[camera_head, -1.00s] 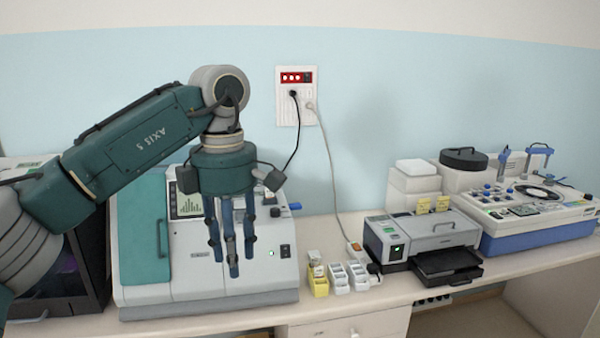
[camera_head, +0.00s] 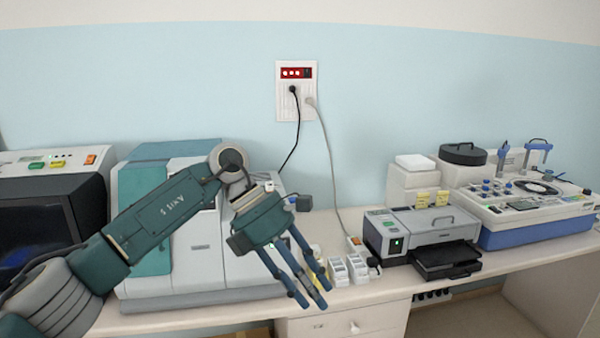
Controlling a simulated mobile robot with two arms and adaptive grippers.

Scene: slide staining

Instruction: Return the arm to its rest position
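My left arm comes in from the lower left, with its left gripper (camera_head: 303,284) in front of the staining machine (camera_head: 165,205) and over the front of the bench. Its blue fingers point down and to the right, spaced apart, with nothing seen between them. The fingers partly cover the small slide holders on the bench behind. My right gripper is not in view.
A dark-fronted machine (camera_head: 50,225) stands at the left. White slide holders (camera_head: 356,267) and a printer-like device (camera_head: 420,235) sit right of the gripper. A blue-based instrument (camera_head: 530,215) is farther right. A wall socket (camera_head: 296,90) has two cables hanging down.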

